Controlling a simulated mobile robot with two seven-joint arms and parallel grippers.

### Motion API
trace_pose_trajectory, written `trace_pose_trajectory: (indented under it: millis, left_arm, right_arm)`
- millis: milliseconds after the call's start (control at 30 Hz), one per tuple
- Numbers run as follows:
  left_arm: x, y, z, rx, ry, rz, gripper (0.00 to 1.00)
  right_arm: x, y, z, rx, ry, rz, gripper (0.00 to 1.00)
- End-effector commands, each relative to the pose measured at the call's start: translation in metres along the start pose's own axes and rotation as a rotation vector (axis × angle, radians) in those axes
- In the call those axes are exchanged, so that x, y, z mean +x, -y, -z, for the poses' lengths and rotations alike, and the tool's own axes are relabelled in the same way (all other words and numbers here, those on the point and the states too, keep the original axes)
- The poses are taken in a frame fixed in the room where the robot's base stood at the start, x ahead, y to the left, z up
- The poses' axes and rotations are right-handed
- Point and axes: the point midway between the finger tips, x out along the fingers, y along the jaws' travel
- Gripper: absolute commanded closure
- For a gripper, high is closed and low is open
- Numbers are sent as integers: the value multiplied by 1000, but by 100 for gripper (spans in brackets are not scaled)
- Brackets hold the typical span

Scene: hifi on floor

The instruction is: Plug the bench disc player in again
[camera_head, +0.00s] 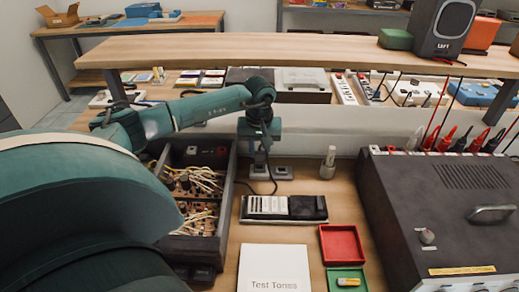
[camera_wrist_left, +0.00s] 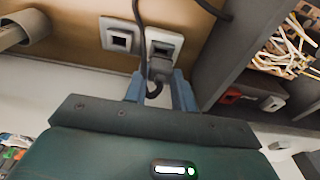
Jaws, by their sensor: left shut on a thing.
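My left gripper (camera_head: 261,157) reaches down to two small wall-type sockets at the back of the bench. In the left wrist view its two blue-grey fingers (camera_wrist_left: 158,92) are shut on a grey plug (camera_wrist_left: 159,68). The plug is right at the near edge of the right socket (camera_wrist_left: 163,43); I cannot tell whether its pins are in. The left socket (camera_wrist_left: 118,36) shows an empty dark opening. A dark cord (camera_wrist_left: 139,18) runs between the sockets and loops at the plug. I cannot tell which device is the disc player. My right gripper is out of view.
An open case of circuit boards and wires (camera_head: 196,218) stands close left of the gripper. A large dark unit (camera_head: 440,205) with red and black leads fills the right. A red tray (camera_head: 342,245) and a Test Tones sleeve (camera_head: 273,267) lie in front. A shelf (camera_head: 310,50) spans above.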

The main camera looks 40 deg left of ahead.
Motion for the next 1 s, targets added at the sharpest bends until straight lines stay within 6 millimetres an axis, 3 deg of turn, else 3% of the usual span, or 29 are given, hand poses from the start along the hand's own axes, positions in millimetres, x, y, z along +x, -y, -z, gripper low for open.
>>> trace_pose_trajectory:
  millis: [1000]
  left_arm:
    - [9, 0, -1, 0, -1, 0, 94]
  right_arm:
    - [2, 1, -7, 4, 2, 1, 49]
